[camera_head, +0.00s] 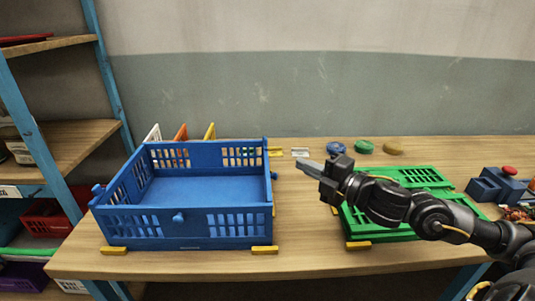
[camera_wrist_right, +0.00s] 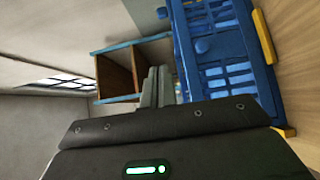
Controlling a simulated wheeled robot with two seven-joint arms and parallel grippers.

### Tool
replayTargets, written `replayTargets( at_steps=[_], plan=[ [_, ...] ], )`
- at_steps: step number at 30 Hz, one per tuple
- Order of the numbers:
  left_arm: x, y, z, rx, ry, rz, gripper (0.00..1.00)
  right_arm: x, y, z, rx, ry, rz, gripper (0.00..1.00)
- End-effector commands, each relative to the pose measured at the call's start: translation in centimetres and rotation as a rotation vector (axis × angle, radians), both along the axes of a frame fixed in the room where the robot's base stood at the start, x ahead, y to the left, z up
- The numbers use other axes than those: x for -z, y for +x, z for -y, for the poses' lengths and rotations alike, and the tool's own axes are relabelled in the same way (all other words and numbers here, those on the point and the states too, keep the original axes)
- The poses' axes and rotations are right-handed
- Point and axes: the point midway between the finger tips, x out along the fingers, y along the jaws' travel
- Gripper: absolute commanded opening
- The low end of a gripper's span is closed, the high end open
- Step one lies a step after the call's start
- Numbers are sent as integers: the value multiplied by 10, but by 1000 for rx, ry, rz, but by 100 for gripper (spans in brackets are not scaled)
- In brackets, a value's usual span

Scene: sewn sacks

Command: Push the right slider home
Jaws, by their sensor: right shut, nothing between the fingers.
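The blue crate (camera_head: 190,243) stands open and empty on the left half of the wooden table. On its right side a small blue slider knob (camera_head: 274,175) sticks out, partly seen edge-on. Another blue knob (camera_head: 178,218) is on its front wall, and a third (camera_head: 98,189) is at the left side. My left gripper is not in view.
A green crate part (camera_head: 425,178) lies under my right arm. Yellow blocks (camera_head: 264,250) sit at the blue crate's corners. Coloured discs (camera_head: 364,146) lie at the back, and a blue box with a red button (camera_head: 497,185) stands far right. Shelves (camera_head: 70,145) stand left.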

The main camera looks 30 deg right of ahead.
Motion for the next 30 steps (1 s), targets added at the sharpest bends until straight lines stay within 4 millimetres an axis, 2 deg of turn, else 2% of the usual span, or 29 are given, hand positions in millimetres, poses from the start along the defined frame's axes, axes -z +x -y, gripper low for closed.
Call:
replayTargets(
  at_steps=[1,4,10,20,26,30],
  plan=[
    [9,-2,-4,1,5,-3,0,10,0,0,0,-1,0,0],
    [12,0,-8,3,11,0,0,13,0,0,0,-1,0,0],
    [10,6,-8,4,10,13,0,12,0,0,0,0,0,0],
    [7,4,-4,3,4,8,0,10,5,-1,3,3,3,0],
    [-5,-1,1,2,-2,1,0,7,27,-10,0,7,4,0],
    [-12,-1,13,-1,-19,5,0,7,55,-21,1,7,5,0]
  ],
)
